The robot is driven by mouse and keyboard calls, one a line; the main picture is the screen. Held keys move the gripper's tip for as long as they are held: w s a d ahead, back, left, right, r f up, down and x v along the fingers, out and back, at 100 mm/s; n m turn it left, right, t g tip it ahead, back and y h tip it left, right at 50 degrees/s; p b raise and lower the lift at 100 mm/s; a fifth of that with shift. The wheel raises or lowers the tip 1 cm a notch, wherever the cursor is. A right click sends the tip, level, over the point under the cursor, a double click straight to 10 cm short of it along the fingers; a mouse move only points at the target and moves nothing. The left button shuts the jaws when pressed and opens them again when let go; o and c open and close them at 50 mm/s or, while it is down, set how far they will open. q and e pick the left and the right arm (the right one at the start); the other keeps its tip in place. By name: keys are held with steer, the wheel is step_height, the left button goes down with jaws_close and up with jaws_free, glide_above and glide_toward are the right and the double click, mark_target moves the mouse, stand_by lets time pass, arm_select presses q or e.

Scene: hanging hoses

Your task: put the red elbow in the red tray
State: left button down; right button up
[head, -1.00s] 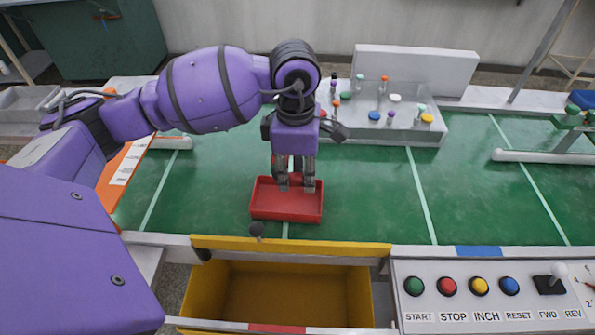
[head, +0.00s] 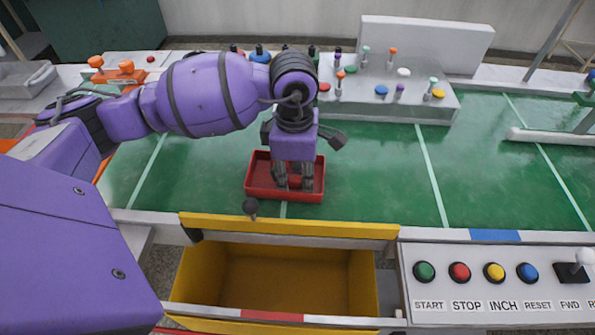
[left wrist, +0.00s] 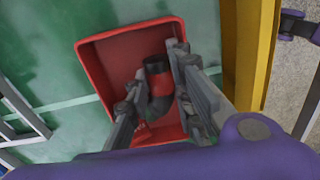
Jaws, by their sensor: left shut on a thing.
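The red tray (head: 259,191) sits on the green surface, behind the yellow bin. My left gripper (head: 294,187) points down into it, with its fingertips inside the rim. The left wrist view shows the tray (left wrist: 104,58) from above. There the left gripper (left wrist: 160,105) has one finger on each side of the red elbow (left wrist: 183,96), a bent piece with a red band and dark ends. The gripper is shut on the elbow, which is within the tray's outline. Whether the elbow touches the tray floor I cannot tell. My right gripper is not in view.
A yellow bin (head: 290,227) stands open in front of the tray. A button panel (head: 480,308) is at the front right. A grey fixture with coloured knobs (head: 420,105) stands behind. The green surface right of the tray is clear.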

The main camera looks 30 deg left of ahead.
arm_select(q)
steer(key=shift+f, duration=0.15)
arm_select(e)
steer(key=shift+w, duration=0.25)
arm_select(q)
steer(key=c, duration=1.5)
jaws_free()
steer(key=shift+o, duration=0.2)
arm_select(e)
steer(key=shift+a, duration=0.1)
arm_select(q)
step_height(320, 180, up, 19)
steer(key=p, duration=0.4)
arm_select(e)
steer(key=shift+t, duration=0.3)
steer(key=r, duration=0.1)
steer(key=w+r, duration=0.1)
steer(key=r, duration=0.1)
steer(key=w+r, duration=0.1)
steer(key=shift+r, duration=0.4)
arm_select(q)
steer(key=shift+a, duration=0.1)
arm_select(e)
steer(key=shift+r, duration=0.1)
